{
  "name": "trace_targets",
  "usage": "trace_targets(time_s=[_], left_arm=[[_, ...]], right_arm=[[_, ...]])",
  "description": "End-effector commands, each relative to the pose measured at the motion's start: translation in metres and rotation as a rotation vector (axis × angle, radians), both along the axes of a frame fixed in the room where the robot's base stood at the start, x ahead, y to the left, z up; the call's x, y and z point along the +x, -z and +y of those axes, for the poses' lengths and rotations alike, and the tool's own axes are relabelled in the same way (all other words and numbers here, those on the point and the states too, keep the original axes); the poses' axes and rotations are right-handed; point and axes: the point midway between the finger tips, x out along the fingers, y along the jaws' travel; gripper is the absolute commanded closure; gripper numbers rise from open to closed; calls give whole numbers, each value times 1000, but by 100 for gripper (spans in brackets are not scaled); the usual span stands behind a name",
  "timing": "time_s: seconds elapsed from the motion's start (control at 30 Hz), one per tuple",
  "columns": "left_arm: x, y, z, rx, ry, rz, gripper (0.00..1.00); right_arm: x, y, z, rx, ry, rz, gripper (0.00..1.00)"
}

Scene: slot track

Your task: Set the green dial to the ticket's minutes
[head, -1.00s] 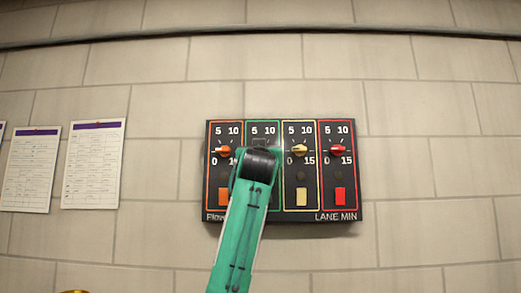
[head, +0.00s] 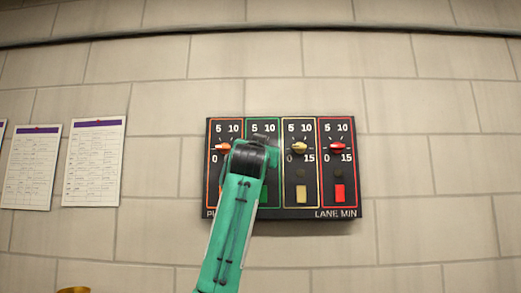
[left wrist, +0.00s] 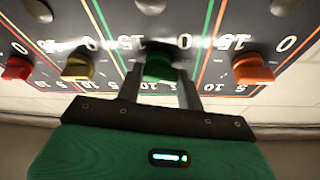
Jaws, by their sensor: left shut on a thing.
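The green dial (left wrist: 160,66) shows in the left wrist view between the two fingers of my left gripper (left wrist: 160,88). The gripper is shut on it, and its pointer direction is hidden. In the head view my left arm and gripper (head: 262,148) cover the green dial and most of its green-framed panel (head: 263,121). The panel is marked 5 and 10 at the top; a 15 shows beside the dial in the wrist view. Paper tickets (head: 94,160) hang on the wall at the left, their writing too small to read. My right gripper is not in view.
The black timer board (head: 335,213) also carries an orange dial (head: 222,147), a yellow dial (head: 300,147) and a red dial (head: 337,147) close beside the green one. Buttons sit below the dials. The tile wall around is clear.

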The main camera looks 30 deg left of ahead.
Motion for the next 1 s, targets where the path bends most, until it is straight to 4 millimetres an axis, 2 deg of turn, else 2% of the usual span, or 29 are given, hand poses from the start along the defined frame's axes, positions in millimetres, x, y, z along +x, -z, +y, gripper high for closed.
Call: trace_targets(time_s=[0.27, 0.6, 1.0], left_arm=[[-1, -3, 2, 221, -2, 135, 86], [-1, -6, 3, 475, -3, 294, 86], [-2, -7, 3, 653, -2, 400, 86]], right_arm=[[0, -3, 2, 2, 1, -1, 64], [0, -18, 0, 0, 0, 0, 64], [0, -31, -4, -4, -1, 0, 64]])
